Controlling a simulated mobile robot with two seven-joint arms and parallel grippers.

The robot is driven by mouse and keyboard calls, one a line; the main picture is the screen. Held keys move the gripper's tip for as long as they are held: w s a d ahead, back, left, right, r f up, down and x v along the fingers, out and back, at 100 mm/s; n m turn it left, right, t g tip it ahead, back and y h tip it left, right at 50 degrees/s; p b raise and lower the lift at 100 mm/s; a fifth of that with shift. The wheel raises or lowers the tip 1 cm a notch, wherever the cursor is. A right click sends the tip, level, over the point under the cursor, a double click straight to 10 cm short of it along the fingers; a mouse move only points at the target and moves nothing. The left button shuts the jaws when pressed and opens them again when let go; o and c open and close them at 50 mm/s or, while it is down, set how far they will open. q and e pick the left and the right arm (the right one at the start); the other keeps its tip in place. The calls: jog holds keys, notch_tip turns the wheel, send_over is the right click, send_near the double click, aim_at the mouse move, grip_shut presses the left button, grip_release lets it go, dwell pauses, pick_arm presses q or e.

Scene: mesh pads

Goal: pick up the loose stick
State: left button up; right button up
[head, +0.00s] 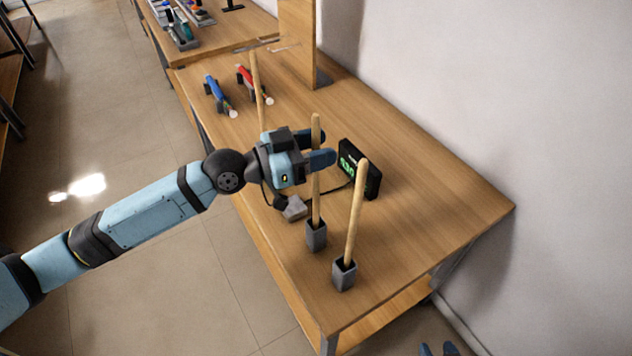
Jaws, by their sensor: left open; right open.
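Three light wooden sticks stand on the table. The middle stick (316,195) stands upright in a grey square holder (316,236). The nearest stick (356,205) leans slightly in another grey holder (344,274). The far stick (257,85) has its lower end hidden behind my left gripper. I cannot tell which one is loose. My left gripper (323,147) is open at the upper part of the middle stick, with one finger passing in front of it and the other appearing behind. My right gripper (437,349) shows only dark blue fingertips at the bottom edge, apart from the sticks.
A black timer with green digits (359,168) stands right of the middle stick. A small grey block (294,209) lies near it. Blue (217,92) and red (247,80) handled tools lie further back. The table's right side (440,205) is clear, beside a wall.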

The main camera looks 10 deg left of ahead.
pick_arm(q)
jog(key=shift+w+d, duration=0.4)
jog(key=shift+d, duration=0.15)
pick_arm(e)
jog(key=shift+r, duration=0.3)
pick_arm(q)
jog(key=shift+c, duration=0.3)
grip_shut()
pick_arm(e)
jog(key=shift+f, duration=0.15)
